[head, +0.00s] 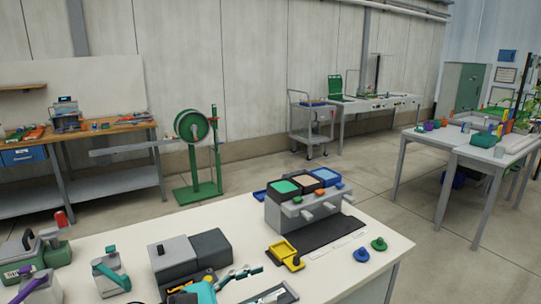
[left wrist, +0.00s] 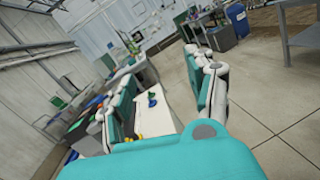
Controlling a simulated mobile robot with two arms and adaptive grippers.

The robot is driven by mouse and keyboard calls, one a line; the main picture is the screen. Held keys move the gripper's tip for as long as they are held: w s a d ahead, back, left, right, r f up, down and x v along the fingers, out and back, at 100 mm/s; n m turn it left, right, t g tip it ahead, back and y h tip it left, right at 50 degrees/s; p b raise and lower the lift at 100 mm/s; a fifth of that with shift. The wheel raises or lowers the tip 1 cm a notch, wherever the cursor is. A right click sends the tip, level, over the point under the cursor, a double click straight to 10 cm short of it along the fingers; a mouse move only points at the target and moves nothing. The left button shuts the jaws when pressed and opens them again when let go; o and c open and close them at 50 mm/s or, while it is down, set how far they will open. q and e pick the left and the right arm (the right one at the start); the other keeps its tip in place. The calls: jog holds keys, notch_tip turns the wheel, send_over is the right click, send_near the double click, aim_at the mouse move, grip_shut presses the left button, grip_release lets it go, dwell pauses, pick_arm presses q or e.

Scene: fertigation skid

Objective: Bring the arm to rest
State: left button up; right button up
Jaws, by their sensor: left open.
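My left gripper (head: 242,273) shows at the bottom edge of the head view, with teal and white fingers above the near part of the white table (head: 345,262). In the left wrist view my left gripper (left wrist: 160,80) has its two fingers spread wide, with nothing held between them. Part of the white table top and small coloured items show beyond the gap, tilted in that view. The rest of the left arm is mostly cut off by the frame. My right gripper shows in neither view.
A grey dispenser block (head: 302,208) with coloured bins stands on the table. Near it are a yellow tray (head: 284,252), a blue knob (head: 361,255) and a green knob (head: 379,244). Grey boxes (head: 190,257) stand close to the gripper. Open floor (head: 330,175) lies beyond.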

pick_arm(q)
jog(key=w+a+r+n+t+y, duration=0.1)
jog(key=a+n+t+y, duration=0.3)
jog(key=n+t, duration=0.5)
jog(key=w+a+r+n+t+y, duration=0.2)
jog(key=a+n+t+y, duration=0.15)
jog(key=n, duration=0.95)
jog(key=s+a+f+n+g+y, duration=0.3)
jog(key=a+f+n+y, duration=0.3)
jog(key=f+n, duration=0.35)
jog(key=s+a+f+n+g+y, duration=0.2)
jog(key=s+a+f+n+y, duration=0.2)
jog(key=a+f+n+y, duration=0.5)
jog(key=s+d+f+n+g+h, duration=0.2)
jog(key=s+f+n+g, duration=0.35)
jog(key=s, duration=0.45)
jog(key=s+d+f+n+g+h, duration=0.3)
jog(key=s+f+n+g, duration=0.25)
jog(key=s, duration=0.45)
notch_tip(320, 180, down, 26)
jog(key=s, duration=0.1)
jog(key=s+a+f+m+g, duration=0.1)
jog(key=s+a+f, duration=0.2)
jog(key=s+f, duration=1.2)
jog(key=shift+s+f+g, duration=0.35)
jog(key=shift+f, duration=0.1)
